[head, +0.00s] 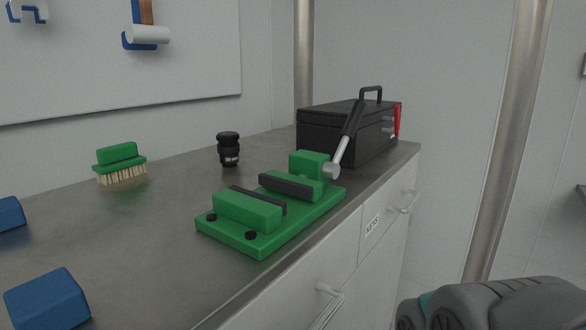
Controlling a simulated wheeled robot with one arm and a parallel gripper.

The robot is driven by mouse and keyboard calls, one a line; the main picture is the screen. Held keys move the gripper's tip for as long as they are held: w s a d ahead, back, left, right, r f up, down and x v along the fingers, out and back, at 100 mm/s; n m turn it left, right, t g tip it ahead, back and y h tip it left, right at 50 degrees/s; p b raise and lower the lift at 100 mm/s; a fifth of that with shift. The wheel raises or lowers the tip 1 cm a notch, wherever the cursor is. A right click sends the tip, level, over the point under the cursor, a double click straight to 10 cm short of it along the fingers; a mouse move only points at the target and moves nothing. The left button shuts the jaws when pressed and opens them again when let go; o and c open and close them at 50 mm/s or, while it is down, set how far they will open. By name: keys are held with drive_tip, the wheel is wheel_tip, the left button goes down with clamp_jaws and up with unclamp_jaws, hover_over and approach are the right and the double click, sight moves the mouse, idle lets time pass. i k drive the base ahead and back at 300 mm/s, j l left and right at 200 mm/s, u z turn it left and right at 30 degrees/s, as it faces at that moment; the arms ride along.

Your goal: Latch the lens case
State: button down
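The black lens case (332,135) stands at the far end of the grey worktop, with its lid down and a carry handle (371,93) on top. A red part (397,120), which looks like its latch, shows upright on its right side. A small grey metal piece is just left of the red part. I cannot tell whether the latch is fastened. A grey and teal part of my arm shows at the bottom right, apart from the case. My gripper's fingers are not in view.
A black lens (229,150), a green brush (120,160) and blue blocks (47,300) are on the worktop (150,235). Drawers (370,245) are below.

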sight(396, 118)
drive_tip(key=l+z, duration=0.25)
drive_tip(key=l, duration=0.55)
drive_tip(key=i+l+z, duration=0.1)
drive_tip(key=l+z, duration=0.15)
drive_tip(key=l, duration=0.5)
